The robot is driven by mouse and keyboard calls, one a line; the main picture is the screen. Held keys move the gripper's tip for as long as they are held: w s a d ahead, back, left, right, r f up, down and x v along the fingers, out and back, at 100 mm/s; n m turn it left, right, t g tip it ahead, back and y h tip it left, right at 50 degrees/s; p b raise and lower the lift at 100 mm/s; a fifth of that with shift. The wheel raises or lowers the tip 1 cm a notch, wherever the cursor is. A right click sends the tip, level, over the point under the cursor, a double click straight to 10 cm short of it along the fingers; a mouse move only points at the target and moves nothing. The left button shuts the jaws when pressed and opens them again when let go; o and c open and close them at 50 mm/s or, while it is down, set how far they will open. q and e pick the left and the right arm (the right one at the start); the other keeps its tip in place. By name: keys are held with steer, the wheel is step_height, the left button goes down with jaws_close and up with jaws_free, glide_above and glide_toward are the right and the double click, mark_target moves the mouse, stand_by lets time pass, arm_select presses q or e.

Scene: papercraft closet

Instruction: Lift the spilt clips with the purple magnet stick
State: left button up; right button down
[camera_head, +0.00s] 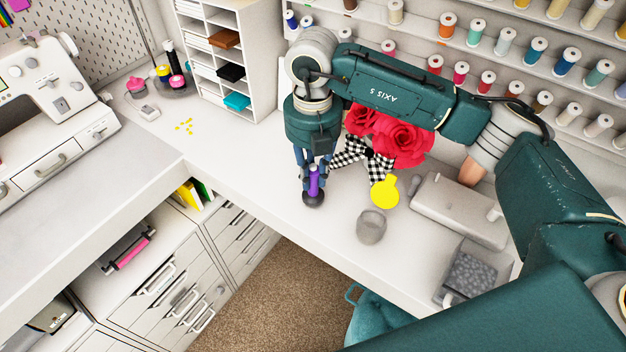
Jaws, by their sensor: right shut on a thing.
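The purple magnet stick (314,184) is upright in my right gripper (313,172), which points down over the white counter. The gripper is shut on the stick's shaft. The stick's dark round foot (313,199) shows below the fingers, near the counter's front edge; I cannot tell whether it touches the counter. The spilt clips (184,127) are several tiny yellow pieces lying scattered on the counter, well to the left of the gripper and farther back. My left gripper is not in view.
A cubby shelf (262,58) stands behind, between clips and gripper. The counter (240,150) between stick and clips is clear.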

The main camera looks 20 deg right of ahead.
step_height(320, 180, up, 9)
steer(key=b, duration=0.2)
steer(key=shift+w+f+b, duration=0.15)
steer(key=shift+b, duration=0.15)
step_height(320, 180, up, 10)
steer(key=shift+f, duration=0.1)
steer(key=c, duration=2.3)
jaws_free()
jaws_close()
